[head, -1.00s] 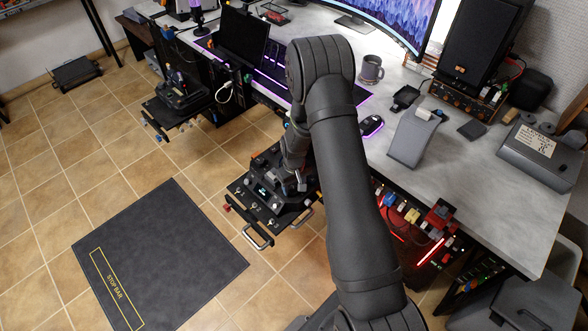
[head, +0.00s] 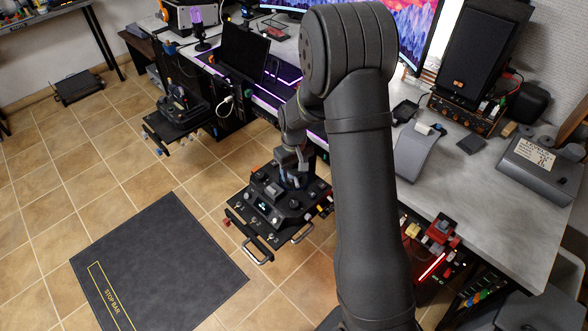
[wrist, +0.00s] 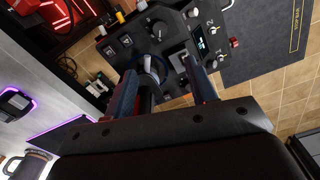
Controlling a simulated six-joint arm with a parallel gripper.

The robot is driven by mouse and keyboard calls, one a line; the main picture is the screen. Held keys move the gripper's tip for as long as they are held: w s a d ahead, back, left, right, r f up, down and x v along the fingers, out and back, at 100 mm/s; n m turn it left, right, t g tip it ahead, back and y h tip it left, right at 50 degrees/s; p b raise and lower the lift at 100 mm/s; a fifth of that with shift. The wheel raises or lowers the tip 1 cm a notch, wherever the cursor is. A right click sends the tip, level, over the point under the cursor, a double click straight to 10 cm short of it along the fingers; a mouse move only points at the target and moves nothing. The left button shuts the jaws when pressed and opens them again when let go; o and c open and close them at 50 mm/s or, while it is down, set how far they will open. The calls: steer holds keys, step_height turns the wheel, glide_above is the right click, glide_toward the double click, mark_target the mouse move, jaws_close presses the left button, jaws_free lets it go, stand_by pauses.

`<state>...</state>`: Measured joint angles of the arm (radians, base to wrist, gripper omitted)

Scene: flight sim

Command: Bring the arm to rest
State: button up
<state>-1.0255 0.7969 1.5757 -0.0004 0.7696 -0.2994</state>
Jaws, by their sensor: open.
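My arm (head: 362,190) is bent, with its elbow high in the middle of the head view and its forearm reaching down beyond it. My gripper (head: 292,172) hangs over the black control panel (head: 262,208) fixed at the desk's edge. In the wrist view my gripper (wrist: 163,88) has its two fingers apart. A dark upright stick with a grey part (wrist: 150,72) shows between them, above the panel (wrist: 175,30). I cannot tell whether the fingers touch it. The fingers hold nothing that I can make out.
The desk (head: 470,190) holds a speaker (head: 478,55), a grey stand (head: 415,150) and a grey box (head: 540,165). A second panel (head: 180,115) juts out at the left. A dark mat (head: 160,265) lies on open tiled floor.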

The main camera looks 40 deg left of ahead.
mark_target(294, 203)
stand_by(0.6)
step_height(294, 203, down, 17)
steer(key=shift+f, duration=0.2)
stand_by(0.5)
steer(key=shift+r, duration=0.15)
step_height(294, 203, up, 18)
steer(key=f, duration=0.1)
step_height(294, 203, down, 17)
steer(key=shift+r, duration=0.1)
steer(key=shift+f, duration=0.35)
steer(key=m, duration=0.3)
steer(key=shift+r+m, duration=0.1)
steer(key=shift+m, duration=0.2)
steer(key=m, duration=0.4)
steer(key=shift+m, duration=0.3)
steer(key=shift+r, duration=2.9)
